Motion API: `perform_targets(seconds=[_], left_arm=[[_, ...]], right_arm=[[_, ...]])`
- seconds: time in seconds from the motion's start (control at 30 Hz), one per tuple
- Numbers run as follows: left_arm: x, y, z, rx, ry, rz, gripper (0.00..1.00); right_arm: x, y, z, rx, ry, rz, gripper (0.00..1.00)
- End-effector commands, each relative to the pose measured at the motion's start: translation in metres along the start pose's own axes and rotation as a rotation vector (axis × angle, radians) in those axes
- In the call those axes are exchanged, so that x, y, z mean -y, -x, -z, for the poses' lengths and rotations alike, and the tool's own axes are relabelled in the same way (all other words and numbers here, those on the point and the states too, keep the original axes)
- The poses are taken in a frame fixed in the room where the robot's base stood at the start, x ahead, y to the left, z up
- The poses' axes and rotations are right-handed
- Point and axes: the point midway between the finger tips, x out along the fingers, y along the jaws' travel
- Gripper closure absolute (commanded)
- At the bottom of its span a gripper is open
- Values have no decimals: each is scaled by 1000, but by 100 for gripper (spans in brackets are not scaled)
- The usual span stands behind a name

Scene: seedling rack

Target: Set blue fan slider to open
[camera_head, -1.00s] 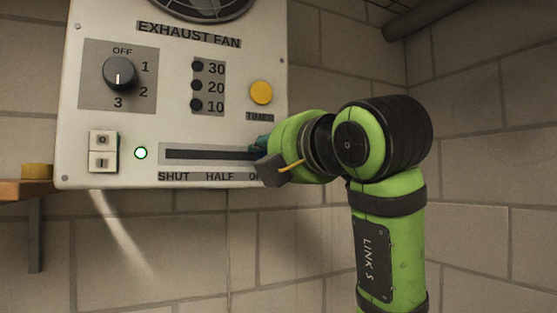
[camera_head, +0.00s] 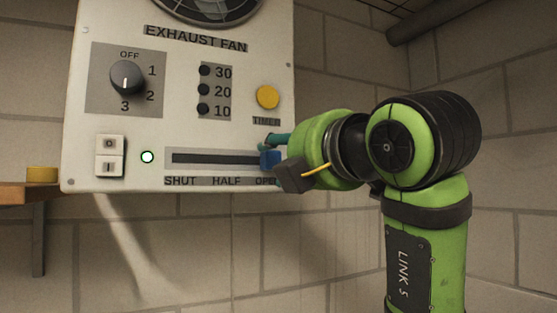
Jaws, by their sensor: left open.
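The white exhaust fan panel (camera_head: 130,215) carries a horizontal slider track (camera_head: 212,159) with SHUT, HALF and OPEN printed below it. The blue slider knob (camera_head: 268,159) sits at the right end of the track, above the OPEN label. My left gripper (camera_head: 284,160) is open just to the right of the knob. One teal finger is above the knob's level and a dark grey finger part is below it. I cannot tell whether a finger touches the knob. My right gripper is not in view.
The panel also holds a black rotary dial (camera_head: 126,77), a yellow timer button (camera_head: 267,97), a rocker switch (camera_head: 109,155) and a lit green lamp (camera_head: 147,157). A wooden shelf (camera_head: 30,191) stands at the left. The wall below the panel is clear.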

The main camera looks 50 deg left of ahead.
Motion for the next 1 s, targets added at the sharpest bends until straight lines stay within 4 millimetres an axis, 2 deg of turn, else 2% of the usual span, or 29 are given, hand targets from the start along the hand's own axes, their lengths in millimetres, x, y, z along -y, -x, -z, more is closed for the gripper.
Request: perform_targets(seconds=[0.03,0.2,0.4,0.6,1.0], left_arm=[[-1,13,-2,6,-1,-2,47],[0,48,-2,5,-1,-1,47],[0,77,-2,3,-2,0,47],[0,86,-1,1,-1,0,47],[0,85,-1,1,-1,0,47]], right_arm=[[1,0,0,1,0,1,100],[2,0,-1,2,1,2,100],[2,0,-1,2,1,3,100],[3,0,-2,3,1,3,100],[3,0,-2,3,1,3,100]])
